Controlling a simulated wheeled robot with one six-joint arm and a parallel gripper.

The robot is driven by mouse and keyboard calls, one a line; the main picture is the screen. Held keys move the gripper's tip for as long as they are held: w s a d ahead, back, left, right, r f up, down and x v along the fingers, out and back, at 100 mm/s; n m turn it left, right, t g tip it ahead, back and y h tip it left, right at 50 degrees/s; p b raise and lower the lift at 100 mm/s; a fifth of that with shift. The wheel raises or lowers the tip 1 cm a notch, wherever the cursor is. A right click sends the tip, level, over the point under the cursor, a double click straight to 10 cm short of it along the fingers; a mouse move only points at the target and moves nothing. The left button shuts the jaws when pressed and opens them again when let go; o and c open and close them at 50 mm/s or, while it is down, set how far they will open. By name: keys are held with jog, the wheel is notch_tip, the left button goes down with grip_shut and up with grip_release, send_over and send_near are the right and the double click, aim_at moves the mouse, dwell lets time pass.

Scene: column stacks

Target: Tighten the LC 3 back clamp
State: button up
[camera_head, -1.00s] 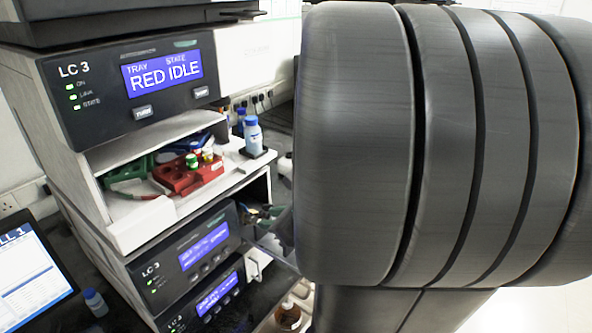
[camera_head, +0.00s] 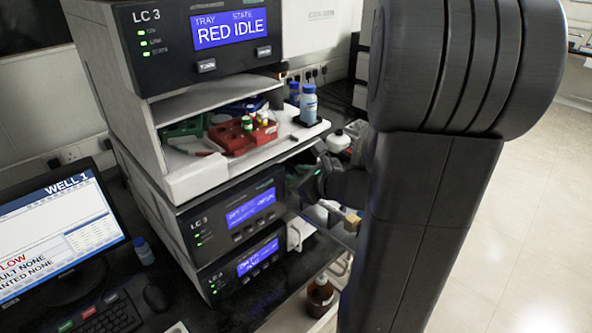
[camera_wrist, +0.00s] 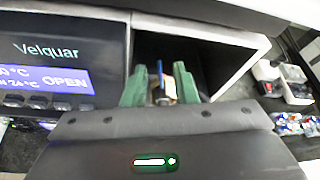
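The LC 3 stack (camera_head: 186,88) stands left of centre in the head view, its top display reading RED IDLE. My gripper (camera_wrist: 161,76) shows in the wrist view as two green fingers set apart, reaching into an open dark compartment of the unit marked Velquar (camera_wrist: 62,52), whose display reads OPEN. A small fitting with a blue upright part and a tan part (camera_wrist: 168,88) lies between the fingers. I cannot tell whether they touch it, or whether it is the back clamp. In the head view, my arm hides most of the compartment and the gripper.
A red rack (camera_head: 240,135) and a blue-capped bottle (camera_head: 308,104) stand on the stack's shelf. A brown bottle (camera_head: 320,296) stands low beside the stack. A monitor (camera_head: 58,245) is at left. The compartment's white wall (camera_wrist: 235,68) is close to the right finger.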

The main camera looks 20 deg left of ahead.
aim_at(290, 172)
jog(key=shift+x, duration=1.75)
jog(key=shift+c, duration=0.5)
grip_shut()
jog(key=shift+s+f, duration=0.1)
jog(key=shift+s+a+f+n+b, duration=0.15)
jog(key=shift+n+b, duration=0.15)
jog(key=shift+b, duration=0.8)
jog(key=shift+s+t+b, duration=0.1)
jog(key=shift+t+b, duration=0.3)
jog(key=shift+b, duration=0.15)
jog(key=shift+r, duration=0.2)
